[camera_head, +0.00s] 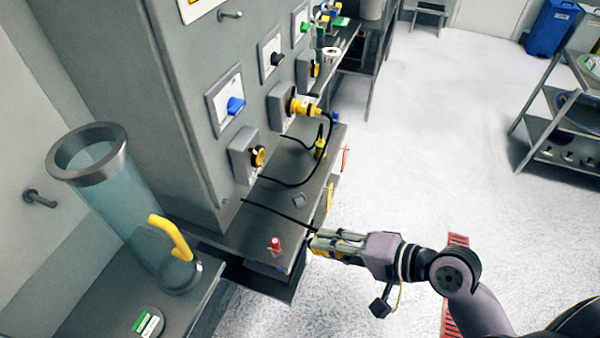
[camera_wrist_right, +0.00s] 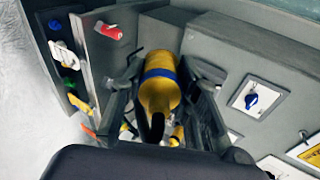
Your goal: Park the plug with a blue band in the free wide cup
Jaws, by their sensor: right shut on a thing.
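The yellow plug with a blue band (camera_wrist_right: 159,92) is between the fingers of my right gripper in the right wrist view, with its black cable end toward the camera. In the head view my right gripper (camera_head: 318,242) is shut on this plug beside the front edge of the grey ledge (camera_head: 262,222). Fingers hide most of the plug there, and a black cable runs from it to the left across the ledge. I cannot clearly make out a free wide cup in either view. My left gripper is not in view.
A red-topped object (camera_head: 275,245) stands on the ledge near the gripper. Another yellow plug (camera_head: 299,106) sits in a wall socket, its cable hanging over the ledge. A clear tube with a metal rim (camera_head: 118,165) stands at left.

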